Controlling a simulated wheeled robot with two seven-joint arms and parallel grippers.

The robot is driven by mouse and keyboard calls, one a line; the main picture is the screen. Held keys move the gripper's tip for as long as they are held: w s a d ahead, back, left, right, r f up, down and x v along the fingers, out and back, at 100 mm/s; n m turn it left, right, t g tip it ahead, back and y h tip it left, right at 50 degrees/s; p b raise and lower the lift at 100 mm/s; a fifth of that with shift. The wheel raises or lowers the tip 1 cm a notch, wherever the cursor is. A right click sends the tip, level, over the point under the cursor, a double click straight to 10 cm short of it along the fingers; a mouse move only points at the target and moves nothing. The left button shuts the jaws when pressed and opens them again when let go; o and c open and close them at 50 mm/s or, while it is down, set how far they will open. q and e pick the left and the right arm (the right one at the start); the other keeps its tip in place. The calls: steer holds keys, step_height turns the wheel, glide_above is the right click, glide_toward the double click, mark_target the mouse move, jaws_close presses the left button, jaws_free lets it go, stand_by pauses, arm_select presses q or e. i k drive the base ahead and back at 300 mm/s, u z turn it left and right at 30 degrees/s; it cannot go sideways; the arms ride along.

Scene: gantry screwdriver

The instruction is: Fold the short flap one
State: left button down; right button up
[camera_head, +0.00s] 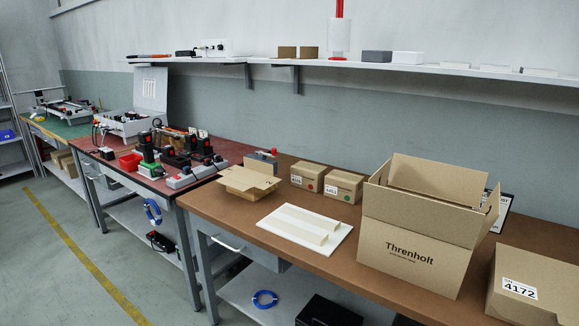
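A large brown carton marked "Threnholt" (412,260) stands upright on the brown bench, open at the top. Its long front flap (420,215) and long back flap (436,180) stand up. A short flap at its left end (379,173) is raised, and the short flap at its right end (491,208) stands up and leans outward. The inside of the carton is mostly hidden. Neither of my grippers shows in the head view, so nothing is seen touching the carton.
A closed box labelled 4172 (519,290) sits right of the carton. A white board with strips (305,228), two small labelled boxes (342,186) and a smaller open box (247,183) lie to its left. A shelf (440,69) runs along the wall above.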

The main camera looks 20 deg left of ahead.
mark_target(380, 176)
steer(key=u, duration=0.6)
steer(key=i, duration=0.85)
steer(key=z, duration=0.1)
